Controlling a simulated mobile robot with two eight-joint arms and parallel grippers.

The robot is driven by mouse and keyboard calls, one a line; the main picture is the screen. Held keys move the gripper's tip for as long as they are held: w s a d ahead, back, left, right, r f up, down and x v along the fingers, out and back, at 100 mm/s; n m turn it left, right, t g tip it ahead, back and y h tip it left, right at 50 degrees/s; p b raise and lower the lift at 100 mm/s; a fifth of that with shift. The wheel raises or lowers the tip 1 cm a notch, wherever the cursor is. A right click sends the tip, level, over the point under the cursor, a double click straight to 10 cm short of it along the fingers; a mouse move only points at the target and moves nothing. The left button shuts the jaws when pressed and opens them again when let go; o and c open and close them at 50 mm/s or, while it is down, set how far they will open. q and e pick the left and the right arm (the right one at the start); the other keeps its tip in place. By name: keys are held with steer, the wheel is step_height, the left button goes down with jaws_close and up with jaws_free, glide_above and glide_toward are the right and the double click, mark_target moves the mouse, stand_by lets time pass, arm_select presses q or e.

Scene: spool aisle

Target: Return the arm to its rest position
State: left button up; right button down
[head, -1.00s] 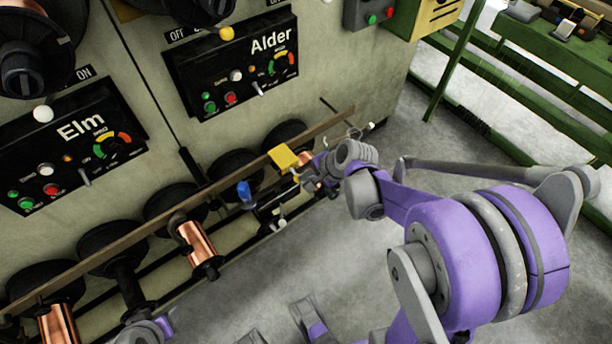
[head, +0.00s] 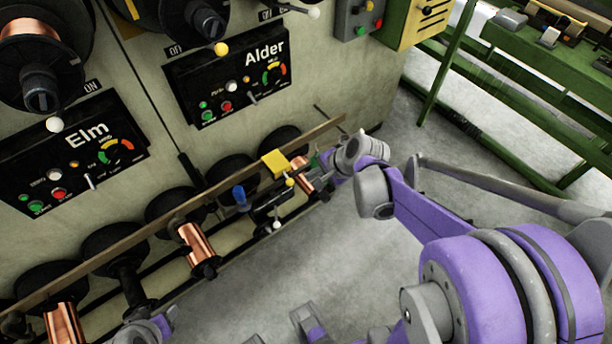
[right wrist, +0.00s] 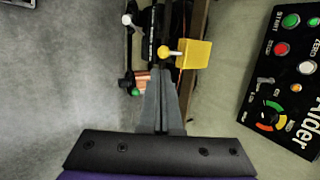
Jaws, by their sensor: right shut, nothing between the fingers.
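My right arm reaches in from the right of the head view, with the purple and grey wrist near the far end of the wooden rail. My right gripper (head: 322,170) is small there and partly hidden by the wrist. In the right wrist view its two grey fingers (right wrist: 160,76) are together with nothing between them. They point toward a yellow block (right wrist: 195,54) and a yellow ball knob on the rail. A copper spool (right wrist: 143,82) lies just left of the fingertips; I cannot tell if they touch. My left gripper's fingers do not show.
The machine face carries the Elm panel (head: 72,160) and the Alder panel (head: 228,78). Below run a wooden rail (head: 100,262), black discs and copper spools (head: 197,243). A green bench (head: 545,75) stands at the upper right. Grey floor (head: 330,255) is open between.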

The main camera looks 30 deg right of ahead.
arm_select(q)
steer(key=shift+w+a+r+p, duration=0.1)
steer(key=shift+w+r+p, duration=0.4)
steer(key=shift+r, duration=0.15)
arm_select(e)
steer(key=v, duration=0.6)
arm_select(q)
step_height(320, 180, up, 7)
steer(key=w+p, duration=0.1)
steer(key=p, duration=0.5)
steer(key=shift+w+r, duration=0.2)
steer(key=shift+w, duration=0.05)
arm_select(e)
steer(key=s+a+r+n+h, duration=0.1)
steer(key=s+a+r+n, duration=0.2)
steer(key=n, duration=0.5)
steer(key=s+a+r+n+h, duration=0.1)
steer(key=s+a+r+n, duration=0.2)
steer(key=s+a+n, duration=0.2)
steer(key=shift+s+a+n+g+h, duration=0.2)
steer(key=shift+a+n+g+h, duration=0.2)
steer(key=shift+a+n, duration=1.25)
